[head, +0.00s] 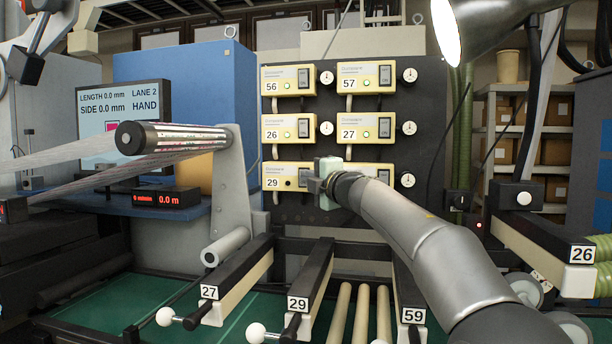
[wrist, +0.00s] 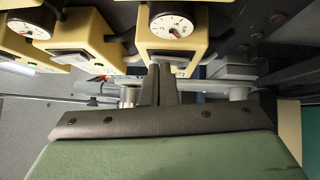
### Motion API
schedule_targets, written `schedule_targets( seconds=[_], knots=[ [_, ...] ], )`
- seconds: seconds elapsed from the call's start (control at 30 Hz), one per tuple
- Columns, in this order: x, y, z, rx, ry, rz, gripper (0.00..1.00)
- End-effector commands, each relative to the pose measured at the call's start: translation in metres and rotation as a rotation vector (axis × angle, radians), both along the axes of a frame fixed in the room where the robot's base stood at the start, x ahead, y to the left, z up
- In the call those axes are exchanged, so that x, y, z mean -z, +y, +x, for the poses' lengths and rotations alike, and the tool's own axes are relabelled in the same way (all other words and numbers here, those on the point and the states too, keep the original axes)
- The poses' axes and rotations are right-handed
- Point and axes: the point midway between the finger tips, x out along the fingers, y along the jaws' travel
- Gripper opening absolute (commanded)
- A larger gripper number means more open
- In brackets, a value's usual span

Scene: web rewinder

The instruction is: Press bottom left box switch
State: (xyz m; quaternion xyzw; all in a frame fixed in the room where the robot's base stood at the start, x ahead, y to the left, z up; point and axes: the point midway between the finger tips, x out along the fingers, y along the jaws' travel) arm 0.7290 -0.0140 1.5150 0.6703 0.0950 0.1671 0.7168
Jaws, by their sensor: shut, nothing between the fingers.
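The bottom left box (head: 272,170) is cream-yellow, carries the label 29 and sits in the lowest row of the dark panel. Its right side, where the switch sits, is mostly covered by my gripper (head: 312,184).
Boxes 26 (head: 284,128), 27 (head: 362,128), 56 (head: 284,80) and 57 (head: 360,77) are above, with round dials beside them. My arm hides most of the bottom right box. A web roller (head: 170,138) stands left; levers with white knobs (head: 165,316) are below.

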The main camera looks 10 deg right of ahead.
Motion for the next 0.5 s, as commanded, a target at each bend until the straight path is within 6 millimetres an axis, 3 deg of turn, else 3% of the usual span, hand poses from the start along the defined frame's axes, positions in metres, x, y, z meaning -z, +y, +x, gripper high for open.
schedule_targets(
  seconds=[0.27,0.5],
  knots=[
    [-0.001,-0.002,-0.001,0.006,0.000,-0.002,0.00],
    [-0.005,0.017,-0.031,0.000,-0.004,-0.007,0.00]
  ],
)
